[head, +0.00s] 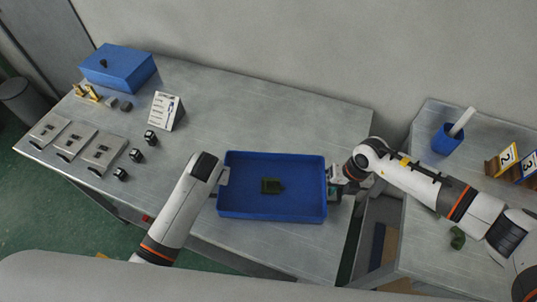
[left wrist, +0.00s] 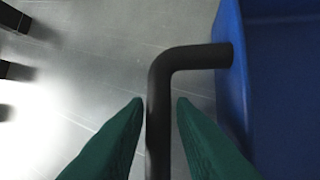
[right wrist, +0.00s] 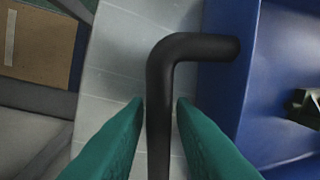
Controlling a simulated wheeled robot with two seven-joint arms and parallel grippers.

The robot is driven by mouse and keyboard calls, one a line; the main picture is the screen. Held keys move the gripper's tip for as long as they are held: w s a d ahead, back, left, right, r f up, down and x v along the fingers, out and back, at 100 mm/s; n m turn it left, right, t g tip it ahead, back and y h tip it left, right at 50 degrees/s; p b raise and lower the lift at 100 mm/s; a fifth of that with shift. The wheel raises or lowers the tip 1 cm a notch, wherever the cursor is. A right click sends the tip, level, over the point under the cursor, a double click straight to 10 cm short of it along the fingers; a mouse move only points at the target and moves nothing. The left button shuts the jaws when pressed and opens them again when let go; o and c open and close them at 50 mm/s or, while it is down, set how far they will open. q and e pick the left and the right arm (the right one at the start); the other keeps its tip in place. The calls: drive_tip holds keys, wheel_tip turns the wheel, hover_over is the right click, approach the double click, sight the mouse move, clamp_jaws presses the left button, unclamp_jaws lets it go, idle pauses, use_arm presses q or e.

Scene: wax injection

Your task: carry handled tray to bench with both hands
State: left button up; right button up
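The blue tray (head: 235,207) is level over the front right part of the grey bench (head: 225,110); I cannot tell whether it touches the bench top. A dark green block (head: 271,186) lies inside it. My left gripper (head: 222,177) is at the tray's left side, with its green fingers closed around the black handle (left wrist: 160,95). My right gripper (head: 337,184) is at the right side, its fingers closed around the other black handle (right wrist: 160,95). The handles are mostly hidden in the head view.
On the bench's left stand a blue box (head: 118,67), a small sign (head: 167,110), grey metal plates (head: 103,151) and several small black blocks (head: 150,137). A second table (head: 430,230) with a blue cup (head: 447,138) stands at the right, across a gap. The bench's middle is clear.

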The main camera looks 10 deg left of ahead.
use_arm(q)
drive_tip(key=shift+o, duration=0.7)
drive_tip(key=shift+r, duration=0.1)
use_arm(e)
drive_tip(key=shift+o, duration=0.7)
drive_tip(key=shift+r, duration=0.1)
drive_tip(key=shift+r, duration=0.1)
use_arm(q)
drive_tip(key=v, duration=1.2)
use_arm(e)
wheel_tip(320, 180, up, 12)
drive_tip(key=d, duration=0.2)
drive_tip(key=shift+f, duration=0.2)
use_arm(q)
drive_tip(key=shift+d, duration=0.1)
use_arm(e)
drive_tip(key=shift+d, duration=0.1)
